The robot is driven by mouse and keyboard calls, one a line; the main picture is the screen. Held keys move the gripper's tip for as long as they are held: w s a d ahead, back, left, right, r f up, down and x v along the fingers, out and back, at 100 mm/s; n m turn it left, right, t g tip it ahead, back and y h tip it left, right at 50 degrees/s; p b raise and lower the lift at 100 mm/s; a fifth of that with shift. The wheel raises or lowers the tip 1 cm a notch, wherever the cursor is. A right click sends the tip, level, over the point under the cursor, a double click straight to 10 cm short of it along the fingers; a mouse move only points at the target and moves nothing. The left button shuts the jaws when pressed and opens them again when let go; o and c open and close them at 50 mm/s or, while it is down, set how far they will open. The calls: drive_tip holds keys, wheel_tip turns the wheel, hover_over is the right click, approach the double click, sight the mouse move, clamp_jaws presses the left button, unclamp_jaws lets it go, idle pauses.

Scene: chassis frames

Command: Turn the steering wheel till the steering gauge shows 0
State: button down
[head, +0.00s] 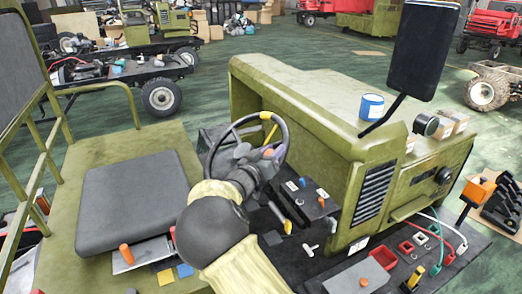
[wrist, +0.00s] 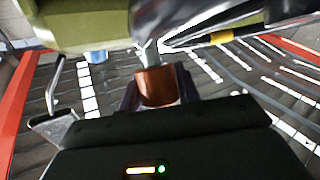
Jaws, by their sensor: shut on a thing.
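The steering wheel (head: 285,135) has a dark rim with a yellow mark (head: 266,115) at its top, and stands in front of the olive hood. My gripper (head: 268,153) is at the right side of the wheel. In the wrist view my gripper (wrist: 157,95) is shut on a brown-orange knob (wrist: 156,86), which seems to be attached to the wheel. Part of the rim with its yellow mark (wrist: 221,36) shows above it there. My arm hides the lower part of the wheel. I cannot make out the steering gauge or its reading.
A black seat (head: 130,205) is left of my arm. A dark panel (head: 306,197) with small controls lies right of the wheel. A blue can (head: 371,106) stands on the olive hood (head: 310,105), near a black mirror (head: 419,48). Tools and coloured cables lie at lower right.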

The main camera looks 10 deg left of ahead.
drive_tip(key=shift+s+a+f, duration=0.1)
drive_tip(key=shift+s+a, duration=0.05)
drive_tip(key=c, duration=1)
unclamp_jaws()
drive_tip(key=shift+s+a+f+b, duration=0.2)
drive_tip(key=shift+s+b, duration=0.15)
drive_tip(key=shift+s, duration=0.15)
drive_tip(key=b+v, duration=0.6)
drive_tip(key=v, duration=1)
drive_tip(key=shift+s+a+r, duration=0.15)
drive_tip(key=shift+a, duration=0.05)
